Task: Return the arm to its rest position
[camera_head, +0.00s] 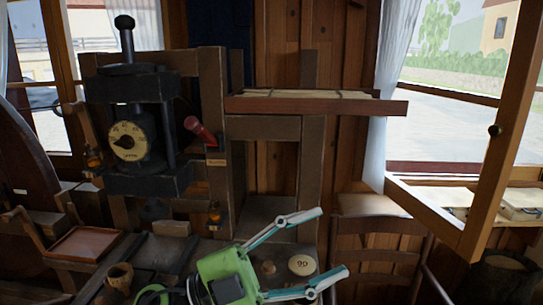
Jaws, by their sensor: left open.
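My left gripper (333,241) is at the bottom middle of the head view. Its green body is at the lower edge and its two white and teal fingers point to the right, spread wide apart. Nothing is held between them. A round pale disc with dark numerals (302,265) shows between the fingers in the picture; I cannot tell how far below them it lies. My right gripper is not in view.
A dark wooden machine with a dial (128,141) and a red handle (200,131) stands at the left. A shelf (315,106) juts out above. A wooden tray (85,243) and cup (120,277) are lower left. A chair (380,226) and an open window frame (500,140) are at the right.

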